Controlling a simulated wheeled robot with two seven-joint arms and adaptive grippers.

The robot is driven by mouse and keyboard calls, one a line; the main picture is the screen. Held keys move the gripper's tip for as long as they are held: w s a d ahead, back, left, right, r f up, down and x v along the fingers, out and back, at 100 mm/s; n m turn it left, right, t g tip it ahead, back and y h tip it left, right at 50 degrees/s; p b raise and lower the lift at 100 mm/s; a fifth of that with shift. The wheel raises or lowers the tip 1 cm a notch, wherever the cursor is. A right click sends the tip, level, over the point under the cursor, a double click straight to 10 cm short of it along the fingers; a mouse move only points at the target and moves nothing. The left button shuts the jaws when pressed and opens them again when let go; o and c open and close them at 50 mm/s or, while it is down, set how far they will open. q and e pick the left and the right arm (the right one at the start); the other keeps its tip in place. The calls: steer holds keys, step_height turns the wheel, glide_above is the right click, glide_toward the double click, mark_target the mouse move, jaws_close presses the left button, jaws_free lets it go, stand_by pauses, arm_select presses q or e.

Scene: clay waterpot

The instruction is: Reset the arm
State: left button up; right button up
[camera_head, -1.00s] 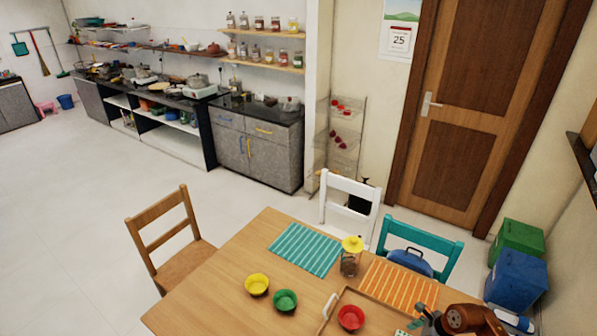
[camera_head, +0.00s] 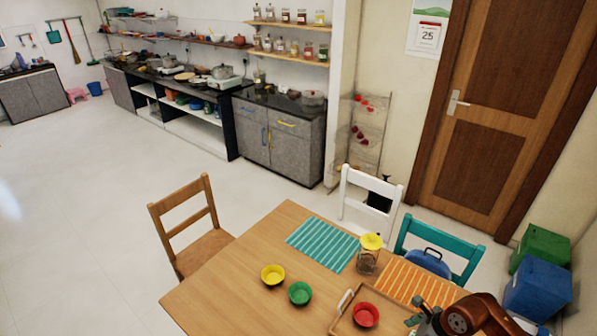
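My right arm, with a brown-orange link, comes in at the bottom right corner over the table's near right end. Its dark greenish gripper (camera_head: 430,318) is at the right part of the wooden tray (camera_head: 345,321); its fingers are too small and cut off to tell open from shut. My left arm and gripper are not in view. A red bowl (camera_head: 365,315) sits in the tray, left of the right gripper and apart from it. A reddish-brown pot (camera_head: 239,40) stands far off on the wall shelf.
The wooden table (camera_head: 230,285) bears a yellow bowl (camera_head: 273,275), a green bowl (camera_head: 300,293), a yellow-lidded jar (camera_head: 369,256) and teal (camera_head: 322,244) and orange (camera_head: 408,284) striped mats. Wooden (camera_head: 190,225), white (camera_head: 371,197) and teal (camera_head: 440,246) chairs surround it. Floor at left is clear.

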steer(key=s+a+r+n+g+h+b, duration=0.1)
steer(key=a+n+g+b, duration=0.2)
steer(key=a+n, duration=0.9)
steer(key=s+a+r+n+g+h+b, duration=0.1)
steer(key=a+n+g+h+b, duration=0.1)
steer(key=a+n, duration=1.1)
steer(key=shift+s+a+r+g+b, duration=0.35)
steer(key=shift+g+b, duration=0.25)
steer(key=shift+g, duration=0.5)
